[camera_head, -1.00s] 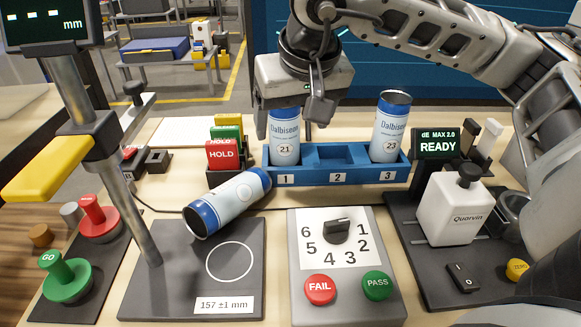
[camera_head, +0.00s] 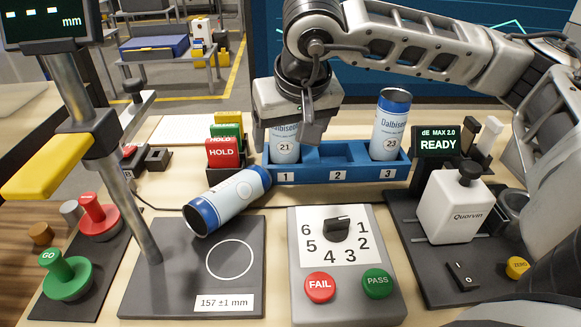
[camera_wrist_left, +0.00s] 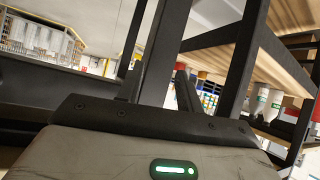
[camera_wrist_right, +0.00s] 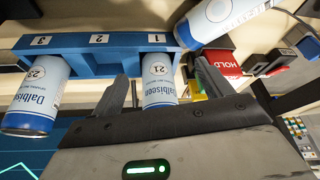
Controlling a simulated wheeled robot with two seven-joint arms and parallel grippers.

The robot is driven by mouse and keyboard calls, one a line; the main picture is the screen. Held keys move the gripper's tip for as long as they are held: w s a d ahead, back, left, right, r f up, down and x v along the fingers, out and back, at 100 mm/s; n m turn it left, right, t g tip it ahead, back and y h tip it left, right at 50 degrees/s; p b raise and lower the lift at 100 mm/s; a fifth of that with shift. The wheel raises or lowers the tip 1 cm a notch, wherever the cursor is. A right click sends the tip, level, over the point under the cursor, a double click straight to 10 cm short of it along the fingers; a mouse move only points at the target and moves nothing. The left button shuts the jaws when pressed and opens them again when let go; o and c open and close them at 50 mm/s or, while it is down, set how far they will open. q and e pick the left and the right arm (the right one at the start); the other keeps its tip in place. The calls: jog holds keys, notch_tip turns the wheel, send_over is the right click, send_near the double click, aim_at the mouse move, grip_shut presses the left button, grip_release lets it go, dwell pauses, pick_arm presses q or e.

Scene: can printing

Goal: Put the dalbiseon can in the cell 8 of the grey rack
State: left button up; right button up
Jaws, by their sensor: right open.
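A white and blue Dalbiseon can marked 21 (camera_head: 285,152) stands in cell 1 of the blue rack (camera_head: 338,176). A second, marked 23 (camera_head: 390,127), stands in cell 3; cell 2 is empty. A similar can (camera_head: 229,200) lies tilted on its side, left of the blue rack. My right gripper (camera_head: 286,136) is lowered over can 21, open, with its fingers on either side of it. The right wrist view shows can 21 (camera_wrist_right: 159,82) between the spread fingers. My left gripper (camera_wrist_left: 158,95) shows only in its wrist view; its jaw state is unclear. No grey rack is visible.
Red, green and yellow HOLD blocks (camera_head: 222,153) stand left of the blue rack. The dark gauge plate (camera_head: 190,275), the dial box with FAIL and PASS buttons (camera_head: 345,285) and the Quorvin device (camera_head: 455,208) fill the front.

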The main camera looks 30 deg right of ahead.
jog(key=shift+f, duration=0.2)
dwell(0.3)
grip_shut()
jog(key=shift+o, duration=0.2)
grip_release()
